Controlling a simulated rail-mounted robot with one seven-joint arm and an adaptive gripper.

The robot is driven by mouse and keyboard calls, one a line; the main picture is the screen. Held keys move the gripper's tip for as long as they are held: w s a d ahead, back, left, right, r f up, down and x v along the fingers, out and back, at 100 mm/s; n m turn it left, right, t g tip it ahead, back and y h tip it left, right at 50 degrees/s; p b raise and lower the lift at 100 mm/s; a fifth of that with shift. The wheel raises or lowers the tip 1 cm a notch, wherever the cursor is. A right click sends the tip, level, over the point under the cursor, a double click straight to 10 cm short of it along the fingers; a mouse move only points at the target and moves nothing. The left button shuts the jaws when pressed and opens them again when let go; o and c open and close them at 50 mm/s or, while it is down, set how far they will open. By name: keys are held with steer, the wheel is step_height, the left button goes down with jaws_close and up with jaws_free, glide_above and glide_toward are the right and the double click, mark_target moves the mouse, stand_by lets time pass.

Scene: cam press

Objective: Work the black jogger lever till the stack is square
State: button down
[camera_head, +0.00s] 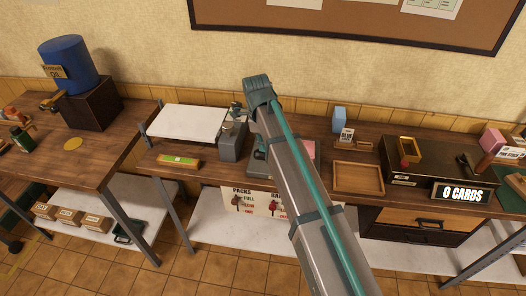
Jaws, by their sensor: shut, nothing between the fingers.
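A dark box-shaped machine (433,160) stands at the right of the bench, with a "0 CARDS" display (461,194) at its front. A small black lever-like part (468,165) sits on its right top; I cannot be sure that it is the jogger lever. A yellow open frame (409,150) stands on its left top, with something reddish by it. I cannot make out a stack of cards in the frame. My arm rises across the middle of the view. My gripper does not show; the arm may hide it.
A wooden tray (358,190) lies left of the machine, with a blue block (339,120) and a small sign behind it. A grey box (231,142) and a white board (187,107) stand left of my arm. A blue drum (68,65) is far left.

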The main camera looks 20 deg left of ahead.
mark_target(263, 153)
steer(key=shift+f+b, duration=0.75)
steer(key=shift+f, duration=1.4)
steer(key=shift+r, duration=0.1)
steer(key=a, duration=0.1)
steer(key=a+r+p, duration=0.1)
steer(key=shift+w+a, duration=0.2)
steer(key=shift+a, duration=0.35)
steer(key=shift+s, duration=0.1)
step_height(263, 153, up, 12)
steer(key=a, duration=0.1)
